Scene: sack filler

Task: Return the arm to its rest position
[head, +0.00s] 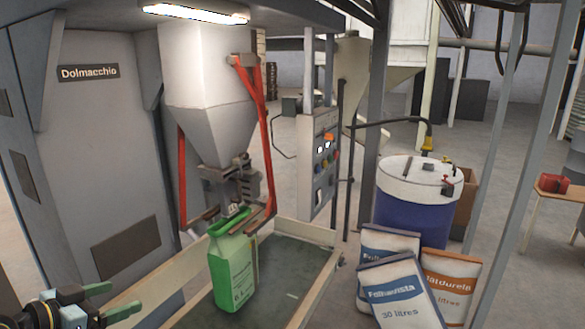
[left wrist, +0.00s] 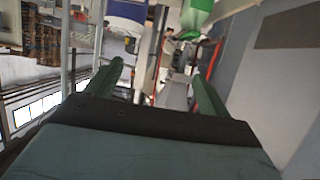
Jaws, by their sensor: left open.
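My left gripper (head: 122,302) is at the lower left of the head view, its green fingers apart with nothing between them. In the left wrist view the two green fingers (left wrist: 158,82) are spread and empty. A green sack (head: 231,268) stands upright under the filler spout (head: 236,205), to the right of the gripper and apart from it. The sack also shows at the top of the left wrist view (left wrist: 196,14). My right gripper is not in view.
The sack stands on a dark conveyor bed (head: 290,265) with pale side rails. A grey cabinet (head: 100,130) rises behind my left gripper. A control panel (head: 322,160), a blue drum (head: 408,205) and several filled sacks (head: 400,295) are to the right.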

